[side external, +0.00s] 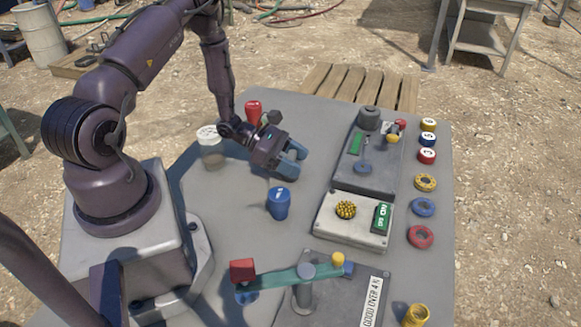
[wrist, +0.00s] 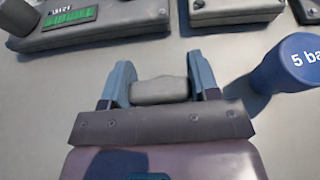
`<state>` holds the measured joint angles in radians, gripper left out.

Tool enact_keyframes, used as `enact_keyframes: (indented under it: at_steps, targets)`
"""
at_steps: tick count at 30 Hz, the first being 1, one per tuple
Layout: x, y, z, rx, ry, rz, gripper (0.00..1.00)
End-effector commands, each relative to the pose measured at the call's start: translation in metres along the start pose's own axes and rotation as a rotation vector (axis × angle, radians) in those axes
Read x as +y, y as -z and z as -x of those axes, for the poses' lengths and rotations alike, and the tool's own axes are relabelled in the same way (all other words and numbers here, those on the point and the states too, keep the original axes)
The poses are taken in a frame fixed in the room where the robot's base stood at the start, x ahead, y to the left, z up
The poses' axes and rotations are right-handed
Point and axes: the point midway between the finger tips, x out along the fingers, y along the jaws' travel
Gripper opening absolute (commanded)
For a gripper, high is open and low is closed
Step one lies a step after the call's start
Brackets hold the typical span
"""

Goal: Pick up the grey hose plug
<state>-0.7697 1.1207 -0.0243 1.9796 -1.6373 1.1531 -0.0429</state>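A grey, rounded plug-like piece (wrist: 160,91) lies crosswise between the two blue fingers of my gripper (wrist: 162,76) in the wrist view. Its ends come up to both fingers, but I cannot tell if they are pressed on it. In the side external view my gripper (side external: 291,163) is low over the grey tabletop, with its fingers pointing right. The grey piece is hidden there behind the fingers.
A blue weight (side external: 279,203) stands close in front of my gripper, on the right in the wrist view (wrist: 288,64). A white-topped jar (side external: 211,150) and a red weight (side external: 254,112) stand behind. Control boxes (side external: 355,222) lie to the right.

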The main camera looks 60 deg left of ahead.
Motion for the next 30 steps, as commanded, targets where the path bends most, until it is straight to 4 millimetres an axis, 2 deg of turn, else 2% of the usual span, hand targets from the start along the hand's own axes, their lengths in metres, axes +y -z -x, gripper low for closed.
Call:
enact_keyframes:
  at_steps: [2,14,17,24,30]
  targets:
    - [0.000,0.000,0.000,0.000,0.000,0.000,0.31]
    - [0.000,-0.007,0.003,-0.001,0.000,-0.002,0.31]
    - [0.001,-0.017,0.007,-0.001,-0.001,-0.003,0.31]
    - [0.001,-0.059,0.025,-0.001,-0.002,-0.006,0.31]
    - [0.001,-0.086,0.036,-0.001,-0.002,-0.003,0.31]
